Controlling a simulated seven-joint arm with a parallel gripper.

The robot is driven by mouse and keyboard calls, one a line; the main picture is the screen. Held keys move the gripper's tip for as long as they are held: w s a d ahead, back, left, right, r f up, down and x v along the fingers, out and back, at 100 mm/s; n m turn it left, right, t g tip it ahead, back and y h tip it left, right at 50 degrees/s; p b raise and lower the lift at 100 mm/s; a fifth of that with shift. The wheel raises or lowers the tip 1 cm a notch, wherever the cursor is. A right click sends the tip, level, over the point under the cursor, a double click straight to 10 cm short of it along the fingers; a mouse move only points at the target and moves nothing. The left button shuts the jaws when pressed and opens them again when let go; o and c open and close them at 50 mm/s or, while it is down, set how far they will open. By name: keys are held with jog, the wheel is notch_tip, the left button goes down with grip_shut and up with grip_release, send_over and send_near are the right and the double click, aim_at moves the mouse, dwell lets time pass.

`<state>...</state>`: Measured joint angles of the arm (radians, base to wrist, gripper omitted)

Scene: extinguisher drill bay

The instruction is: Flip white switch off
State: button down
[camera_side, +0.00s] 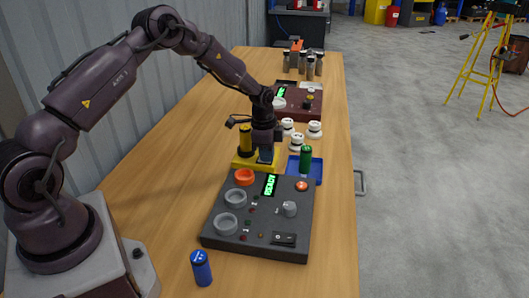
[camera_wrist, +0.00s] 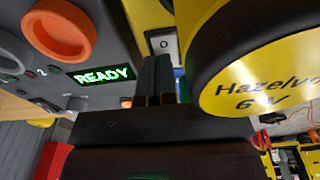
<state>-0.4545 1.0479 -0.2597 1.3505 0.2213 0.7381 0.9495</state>
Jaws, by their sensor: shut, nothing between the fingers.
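A small pale switch (camera_wrist: 163,43) marked with an "O" lies just beyond my fingertips in the wrist view. It appears to be set in the yellow holder; whether my fingers touch it I cannot tell. In the side view the yellow holder (camera_side: 242,162) holds a yellow cylinder (camera_side: 246,138), and my gripper (camera_side: 266,157) points down at its right part, hiding the switch. My gripper also shows in the wrist view (camera_wrist: 157,60), shut and empty, fingers together. The cylinder (camera_wrist: 262,65), with black lettering, is close on the right there.
A dark grey panel (camera_side: 222,238) with a green READY display (camera_side: 270,185), orange ring (camera_side: 244,177), grey rings and a black rocker (camera_side: 284,239) stands in front. A blue tray (camera_side: 315,172) with a green cylinder (camera_side: 305,158) is right. White round pieces (camera_side: 297,142) and a blue cylinder (camera_side: 201,268) stand nearby.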

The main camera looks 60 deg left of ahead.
notch_tip(320, 180, up, 14)
jog(key=a, duration=0.1)
jog(key=shift+s+a, duration=0.3)
jog(key=shift+a, duration=0.05)
jog(key=shift+f, duration=0.1)
